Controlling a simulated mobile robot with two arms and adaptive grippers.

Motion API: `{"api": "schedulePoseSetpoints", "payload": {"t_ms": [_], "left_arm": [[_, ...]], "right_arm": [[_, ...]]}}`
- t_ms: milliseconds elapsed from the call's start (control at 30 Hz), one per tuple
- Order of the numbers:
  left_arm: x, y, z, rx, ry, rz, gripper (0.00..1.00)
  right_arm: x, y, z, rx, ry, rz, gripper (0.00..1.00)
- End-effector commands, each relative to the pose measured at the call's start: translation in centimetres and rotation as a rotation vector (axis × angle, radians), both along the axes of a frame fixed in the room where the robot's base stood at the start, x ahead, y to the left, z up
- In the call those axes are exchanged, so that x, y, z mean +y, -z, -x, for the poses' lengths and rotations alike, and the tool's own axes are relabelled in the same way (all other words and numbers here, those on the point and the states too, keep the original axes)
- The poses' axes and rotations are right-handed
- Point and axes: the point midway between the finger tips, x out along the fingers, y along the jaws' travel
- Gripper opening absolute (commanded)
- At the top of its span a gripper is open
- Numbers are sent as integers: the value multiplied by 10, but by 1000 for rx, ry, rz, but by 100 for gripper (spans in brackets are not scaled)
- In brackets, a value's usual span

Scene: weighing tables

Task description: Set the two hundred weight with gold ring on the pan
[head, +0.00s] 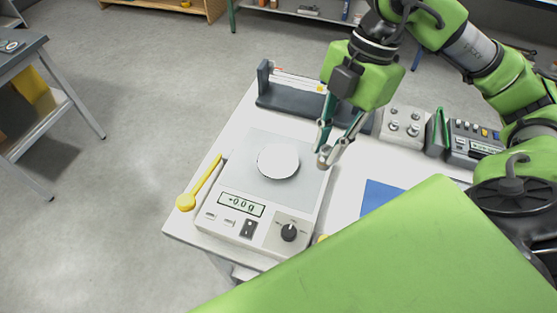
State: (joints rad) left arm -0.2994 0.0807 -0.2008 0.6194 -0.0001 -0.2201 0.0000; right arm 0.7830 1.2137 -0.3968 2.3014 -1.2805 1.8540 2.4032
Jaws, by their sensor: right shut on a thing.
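The scale (222,220) stands on the white table, its display showing about 0.0 g. Its round white pan (278,160) is empty. My right gripper (326,155) is to the right of the pan and a little above the table, pointing down. It is shut on a small metallic weight (322,162) at its fingertips. The weight is too small to make out a gold ring or its marking. My left gripper is not in view.
A yellow spoon (199,184) lies along the scale's left side. A dark rack (290,98) is behind the scale. A weight block (404,127) and a grey keypad device (470,139) stand at the back right. A blue mat (379,197) lies right of the scale. A large green panel covers the lower right.

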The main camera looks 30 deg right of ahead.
Motion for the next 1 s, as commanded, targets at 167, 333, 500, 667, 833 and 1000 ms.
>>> {"api": "schedulePoseSetpoints", "payload": {"t_ms": [167,333,500,667,833,1000], "left_arm": [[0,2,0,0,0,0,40],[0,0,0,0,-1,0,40],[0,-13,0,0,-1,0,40],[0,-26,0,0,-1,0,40],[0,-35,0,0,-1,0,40],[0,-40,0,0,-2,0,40]], "right_arm": [[-2,-2,8,0,188,1,0],[-1,-2,5,1,254,-4,0],[7,7,-24,4,258,-11,0],[15,25,-63,5,259,-7,0],[21,56,-95,6,260,-4,0],[24,79,-114,3,258,-3,0]]}}
